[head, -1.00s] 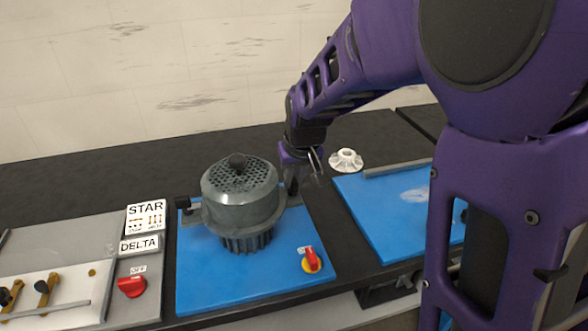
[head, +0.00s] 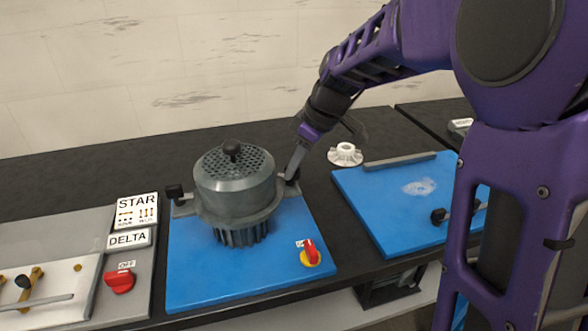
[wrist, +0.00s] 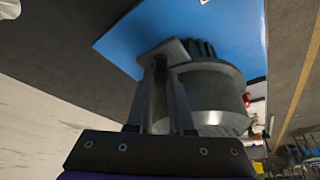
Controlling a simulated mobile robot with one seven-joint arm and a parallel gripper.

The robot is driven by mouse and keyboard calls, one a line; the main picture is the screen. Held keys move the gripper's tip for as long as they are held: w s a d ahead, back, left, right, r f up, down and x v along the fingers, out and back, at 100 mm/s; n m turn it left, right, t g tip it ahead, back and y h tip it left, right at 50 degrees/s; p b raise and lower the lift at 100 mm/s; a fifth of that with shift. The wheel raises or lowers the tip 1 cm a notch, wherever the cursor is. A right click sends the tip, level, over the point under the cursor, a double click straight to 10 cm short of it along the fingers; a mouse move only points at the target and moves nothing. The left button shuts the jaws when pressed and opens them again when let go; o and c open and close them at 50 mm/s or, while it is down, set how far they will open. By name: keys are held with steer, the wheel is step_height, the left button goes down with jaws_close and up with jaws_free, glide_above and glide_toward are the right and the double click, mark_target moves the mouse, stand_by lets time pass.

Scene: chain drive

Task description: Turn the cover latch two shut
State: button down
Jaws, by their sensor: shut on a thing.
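The grey motor with its perforated cover (head: 235,178) stands on a blue board. A black cover latch (head: 175,192) sits on the mounting ear at its left. A second black cover latch (head: 293,176) sits on the right ear, partly hidden by my fingers. My gripper (head: 292,174) comes down from the upper right and is shut on this right latch. In the wrist view my two fingers (wrist: 162,68) reach to the ear beside the round housing (wrist: 212,98); the latch between them is hard to make out. No markings show which latch is two.
A red and yellow switch (head: 311,254) is at the board's front right. A white fan part (head: 345,154) lies behind the right blue board (head: 375,205). A STAR/DELTA panel (head: 132,260) with a red OFF knob (head: 120,281) stands left.

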steer(key=n, duration=0.1)
steer(key=n+g, duration=0.1)
steer(key=n, duration=0.2)
steer(key=shift+w+n+g+p, duration=0.25)
steer(key=shift+n+g+p, duration=0.05)
steer(key=shift+w+n+g+p, duration=0.15)
steer(key=shift+n+g+p, duration=0.5)
steer(key=shift+n, duration=1.05)
steer(key=c, duration=1.1)
jaws_free()
steer(key=p+v, duration=0.3)
steer(key=v, duration=1.4)
steer(key=shift+w+d+r, duration=0.15)
